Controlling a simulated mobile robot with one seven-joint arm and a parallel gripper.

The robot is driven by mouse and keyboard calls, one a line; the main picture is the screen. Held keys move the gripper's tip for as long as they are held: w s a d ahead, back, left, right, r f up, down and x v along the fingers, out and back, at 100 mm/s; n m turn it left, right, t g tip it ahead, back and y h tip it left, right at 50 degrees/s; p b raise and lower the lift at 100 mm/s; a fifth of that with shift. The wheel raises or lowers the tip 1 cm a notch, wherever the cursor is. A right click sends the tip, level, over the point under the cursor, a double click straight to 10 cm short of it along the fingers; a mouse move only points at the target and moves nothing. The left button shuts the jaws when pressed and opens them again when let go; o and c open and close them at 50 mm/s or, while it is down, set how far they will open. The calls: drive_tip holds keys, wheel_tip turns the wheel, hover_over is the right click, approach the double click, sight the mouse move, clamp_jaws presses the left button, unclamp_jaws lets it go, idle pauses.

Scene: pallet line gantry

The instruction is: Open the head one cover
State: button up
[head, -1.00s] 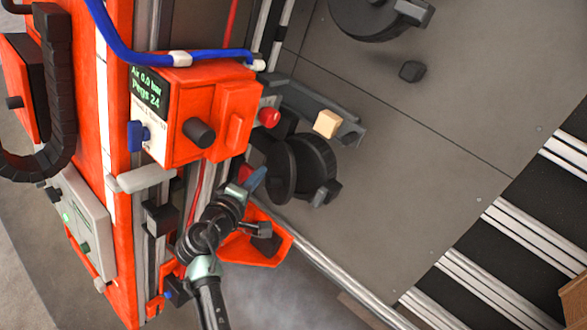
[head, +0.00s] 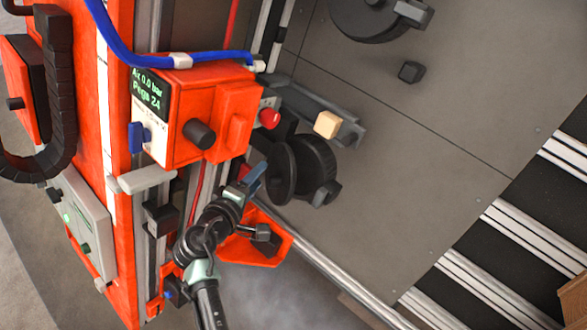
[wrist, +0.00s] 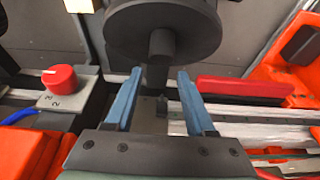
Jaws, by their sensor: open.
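An orange box (head: 205,115) with a display reading "Air 0.0 bar" and "Pegs 24" is on the orange column. It carries a black knob (head: 199,133) and a raised orange block (head: 236,120). No part is readably marked as the head one cover, so I cannot tell which it is. My gripper (head: 255,178) is below the box, close to a black wheel (head: 315,168). In the wrist view my gripper (wrist: 160,90) is open, its blue fingers apart below the wheel (wrist: 160,22) and its short shaft. I cannot tell whether they touch it.
A red knob (head: 269,118) sits beside the box; it also shows in the wrist view (wrist: 58,77). A pale block (head: 327,124) is on a grey bracket. A blue hose (head: 130,52) runs above the box. The grey plate (head: 400,150) at right is mostly clear.

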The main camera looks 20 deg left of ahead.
drive_tip(key=s+a+r+p, duration=0.2)
drive_tip(key=s+r+p, duration=0.2)
drive_tip(key=s, duration=0.3)
drive_tip(key=shift+s+a+r, duration=0.2)
drive_tip(key=shift+s+a, duration=0.15)
idle(0.4)
drive_tip(key=s+d+r+p, duration=0.2)
drive_tip(key=s+d+p, duration=0.2)
drive_tip(key=s+d, duration=0.2)
drive_tip(key=shift+s+r+p, duration=0.2)
drive_tip(key=shift+s+p, duration=0.1)
drive_tip(key=shift+s, duration=0.15)
idle(0.6)
